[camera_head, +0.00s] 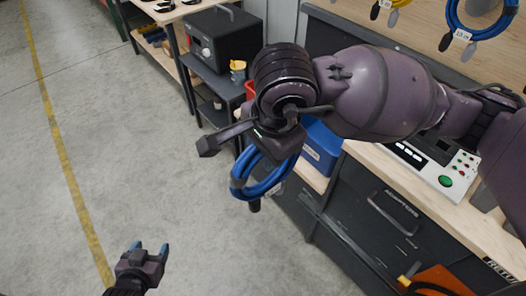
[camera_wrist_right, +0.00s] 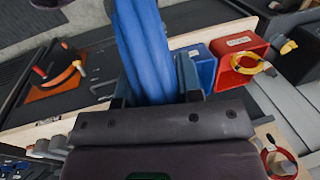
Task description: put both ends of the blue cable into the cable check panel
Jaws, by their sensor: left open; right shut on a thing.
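The blue cable (camera_head: 240,185) is a coiled bundle hanging below my right gripper (camera_head: 278,150), over the floor in front of the bench. A dark piece, perhaps a plug, shows at the coil's bottom. In the right wrist view the blue cable (camera_wrist_right: 140,45) runs between the fingers of my right gripper (camera_wrist_right: 155,95), which is shut on it. The cable's ends are not clearly seen. The cable check panel (camera_head: 447,182), pale with a green button, lies on the bench at the right, partly hidden by my right arm. My left gripper (camera_head: 150,248) is open and empty, low over the floor.
A black box (camera_head: 222,38) sits on a dark cart. Another blue coil (camera_head: 482,32) hangs on the pegboard. The floor at left is clear.

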